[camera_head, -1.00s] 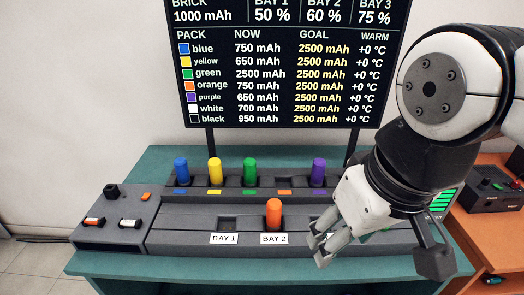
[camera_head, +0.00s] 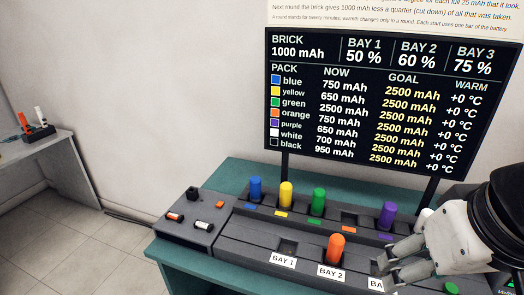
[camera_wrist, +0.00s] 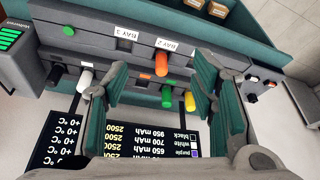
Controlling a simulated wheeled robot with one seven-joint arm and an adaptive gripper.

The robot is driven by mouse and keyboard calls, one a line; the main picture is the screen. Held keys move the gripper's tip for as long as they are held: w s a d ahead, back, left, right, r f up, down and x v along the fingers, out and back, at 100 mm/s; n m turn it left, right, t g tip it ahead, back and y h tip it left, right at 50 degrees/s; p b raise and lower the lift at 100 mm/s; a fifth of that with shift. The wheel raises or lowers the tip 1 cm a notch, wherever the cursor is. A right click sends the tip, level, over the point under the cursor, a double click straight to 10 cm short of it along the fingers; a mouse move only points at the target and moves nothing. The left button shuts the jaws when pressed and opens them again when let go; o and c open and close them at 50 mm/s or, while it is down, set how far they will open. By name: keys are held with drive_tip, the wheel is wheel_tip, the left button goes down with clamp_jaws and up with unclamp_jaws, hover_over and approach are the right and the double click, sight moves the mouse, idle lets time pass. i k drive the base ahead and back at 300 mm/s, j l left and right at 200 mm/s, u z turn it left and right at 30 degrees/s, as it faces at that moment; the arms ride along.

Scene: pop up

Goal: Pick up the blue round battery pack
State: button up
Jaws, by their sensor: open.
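The blue round battery pack (camera_head: 255,188) stands upright in the back row of the dark rack (camera_head: 230,235), leftmost of that row in the head view. I cannot make it out in the wrist view, where a finger covers that part of the rack. My gripper (camera_head: 400,262) is to the right of the orange pack in the head view, well away from the blue pack. In the wrist view my gripper (camera_wrist: 160,82) has its two fingers spread wide, with nothing held between them.
Yellow (camera_head: 286,195), green (camera_head: 319,201) and purple (camera_head: 387,215) packs share the back row. The orange pack (camera_head: 336,248) stands at bay 2; bay 1 (camera_head: 284,250) is empty. A screen (camera_head: 385,100) rises behind. A side unit (camera_head: 195,217) adjoins the rack's left.

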sight(254, 181)
drive_tip(key=i+j, duration=0.15)
drive_tip(key=j, duration=0.15)
drive_tip(key=i+j+z, duration=0.1)
drive_tip(key=i+j, duration=0.25)
drive_tip(key=j, duration=0.3)
drive_tip(key=i+j+z, duration=0.1)
drive_tip(key=j, duration=0.2)
drive_tip(key=i+j, duration=0.15)
drive_tip(key=j, duration=0.2)
